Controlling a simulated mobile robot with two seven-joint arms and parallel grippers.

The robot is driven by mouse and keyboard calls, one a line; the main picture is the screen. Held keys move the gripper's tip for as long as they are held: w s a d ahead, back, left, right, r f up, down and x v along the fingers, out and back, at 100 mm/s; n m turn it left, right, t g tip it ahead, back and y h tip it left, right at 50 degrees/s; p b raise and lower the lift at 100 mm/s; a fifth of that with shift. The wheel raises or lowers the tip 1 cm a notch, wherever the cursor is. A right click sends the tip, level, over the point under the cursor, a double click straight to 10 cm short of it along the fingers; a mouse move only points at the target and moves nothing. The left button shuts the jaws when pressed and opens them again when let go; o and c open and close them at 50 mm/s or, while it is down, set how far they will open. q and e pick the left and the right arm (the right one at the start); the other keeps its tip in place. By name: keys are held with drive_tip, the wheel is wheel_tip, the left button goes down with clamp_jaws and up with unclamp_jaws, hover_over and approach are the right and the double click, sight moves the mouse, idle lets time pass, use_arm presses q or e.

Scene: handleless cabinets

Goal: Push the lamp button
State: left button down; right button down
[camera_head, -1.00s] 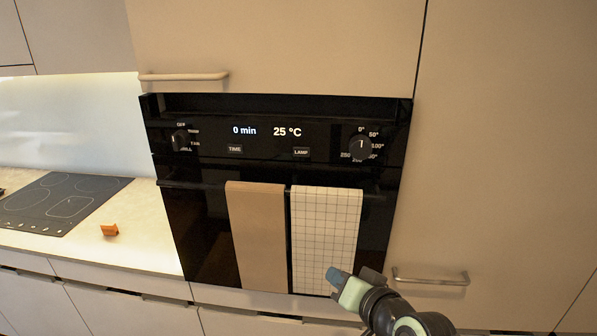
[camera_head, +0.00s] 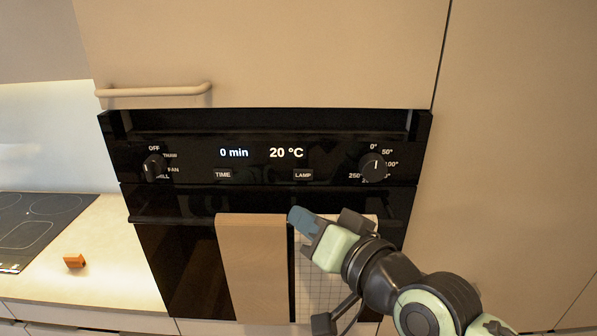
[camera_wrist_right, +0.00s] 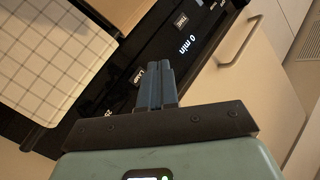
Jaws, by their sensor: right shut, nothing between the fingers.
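The lamp button (camera_head: 303,175) is a small dark rectangle labelled LAMP on the black oven panel (camera_head: 250,135), below the 20 °C reading. In the right wrist view the LAMP button (camera_wrist_right: 136,75) lies just left of my fingertips. My right gripper (camera_head: 298,215) is shut and empty, its blue-grey fingers pointing up and left. In the head view its tip shows below the lamp button. In the right wrist view my shut fingers (camera_wrist_right: 155,72) appear over the panel; I cannot tell whether they touch it. My left gripper is not in view.
A tan towel (camera_head: 252,265) and a checked towel (camera_head: 308,275) hang on the oven handle. The TIME button (camera_head: 222,174), left knob (camera_head: 153,167) and temperature knob (camera_head: 375,166) share the panel. An orange object (camera_head: 74,261) sits on the counter beside the cooktop (camera_head: 35,225).

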sight(294, 177)
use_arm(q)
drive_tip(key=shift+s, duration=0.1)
use_arm(e)
drive_tip(key=shift+s+d, duration=0.1)
drive_tip(key=shift+s, duration=0.05)
